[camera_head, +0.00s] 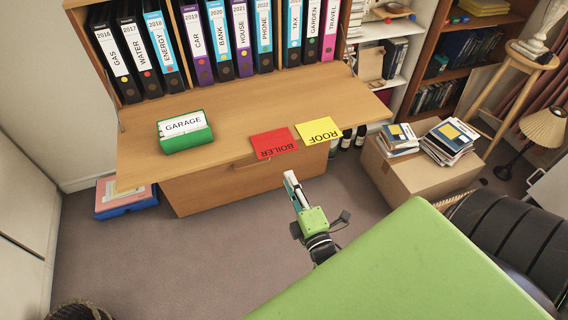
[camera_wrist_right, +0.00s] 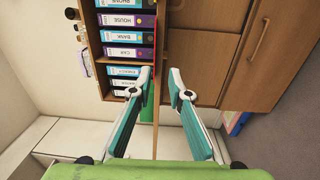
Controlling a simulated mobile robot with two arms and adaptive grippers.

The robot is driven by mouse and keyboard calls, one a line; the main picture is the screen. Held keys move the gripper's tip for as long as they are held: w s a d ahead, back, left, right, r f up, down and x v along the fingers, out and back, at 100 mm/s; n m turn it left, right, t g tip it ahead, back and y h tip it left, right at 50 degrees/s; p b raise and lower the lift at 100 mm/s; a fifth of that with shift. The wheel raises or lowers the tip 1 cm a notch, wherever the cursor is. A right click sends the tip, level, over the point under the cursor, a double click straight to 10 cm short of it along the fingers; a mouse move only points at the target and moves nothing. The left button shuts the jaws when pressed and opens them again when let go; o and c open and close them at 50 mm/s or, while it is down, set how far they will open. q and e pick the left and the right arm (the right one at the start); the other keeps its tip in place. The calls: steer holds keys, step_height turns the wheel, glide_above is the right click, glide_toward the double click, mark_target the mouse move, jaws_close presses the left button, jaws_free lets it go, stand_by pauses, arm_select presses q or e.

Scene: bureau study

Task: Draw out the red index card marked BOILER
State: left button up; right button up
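The red card marked BOILER (camera_head: 274,143) lies flat on the wooden desk leaf (camera_head: 232,112), its near edge sticking slightly past the front edge. In the right wrist view it is a thin red sliver (camera_wrist_right: 154,66), nearly edge-on. My right gripper (camera_head: 290,176) is in front of the desk edge, just right of and nearer than the card. In the wrist view the right gripper (camera_wrist_right: 160,74) is open and empty, its fingertips either side of the line of the leaf. I cannot tell any contact. My left gripper is not in view.
A yellow ROOF card (camera_head: 319,131) lies right beside the red one, also at the edge. Binders (camera_head: 205,45) line the back. A cardboard box (camera_head: 420,172) stands right. Floor before the desk is clear.

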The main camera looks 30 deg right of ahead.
steer(key=r+b+x, duration=0.1)
steer(key=b+x, duration=0.1)
steer(key=x, duration=0.7)
steer(key=shift+d, duration=0.15)
jaws_close()
stand_by(0.5)
steer(key=shift+p+v, duration=1.05)
steer(key=shift+v, duration=1.9)
